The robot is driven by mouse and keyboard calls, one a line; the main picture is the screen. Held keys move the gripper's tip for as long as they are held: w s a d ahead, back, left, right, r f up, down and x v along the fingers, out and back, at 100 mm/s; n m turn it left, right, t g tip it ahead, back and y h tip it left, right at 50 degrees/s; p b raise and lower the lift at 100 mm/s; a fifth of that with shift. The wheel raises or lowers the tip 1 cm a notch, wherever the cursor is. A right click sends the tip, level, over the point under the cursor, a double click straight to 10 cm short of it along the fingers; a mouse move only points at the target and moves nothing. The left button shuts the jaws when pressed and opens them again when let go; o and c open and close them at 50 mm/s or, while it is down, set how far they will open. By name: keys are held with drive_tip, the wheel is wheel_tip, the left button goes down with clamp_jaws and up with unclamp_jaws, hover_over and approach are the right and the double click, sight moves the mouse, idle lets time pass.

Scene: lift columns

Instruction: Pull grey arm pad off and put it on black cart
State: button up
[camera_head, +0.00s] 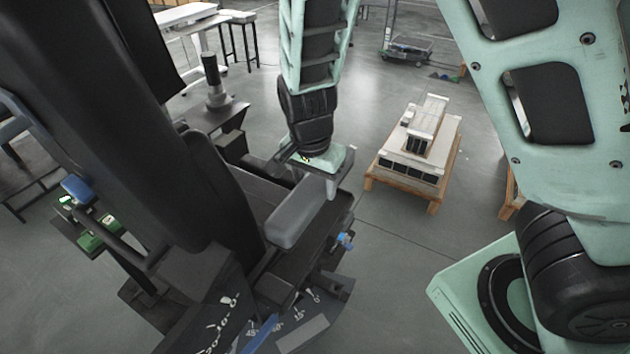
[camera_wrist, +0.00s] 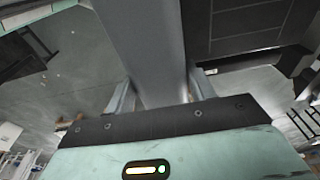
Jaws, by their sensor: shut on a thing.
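The grey arm pad (camera_head: 298,214) is a long rounded block beside the large black padded seat of the machine. My gripper (camera_head: 322,180) is at its far end, pointing down, with the fingers partly hidden by the mint wrist. In the wrist view the grey pad (camera_wrist: 150,45) runs between the two fingers, and my gripper (camera_wrist: 160,92) is shut on it. Whether the pad is still attached to its mount cannot be told. A dark, low wheeled cart (camera_head: 408,47) with an upright handle frame stands at the far back, well away from my gripper.
The black machine (camera_head: 235,195) stands close on the left of the pad. A wooden pallet (camera_head: 434,207) with white boxed equipment (camera_head: 415,150) stands to the right of my gripper. Tables and a stool are at the back left. Grey floor (camera_head: 365,110) is open between the machine and the pallet.

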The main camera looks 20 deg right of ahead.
sight(318, 178)
drive_tip(key=shift+r+p, duration=3.15)
drive_tip(key=shift+p, duration=0.05)
drive_tip(key=shift+s+f, duration=0.1)
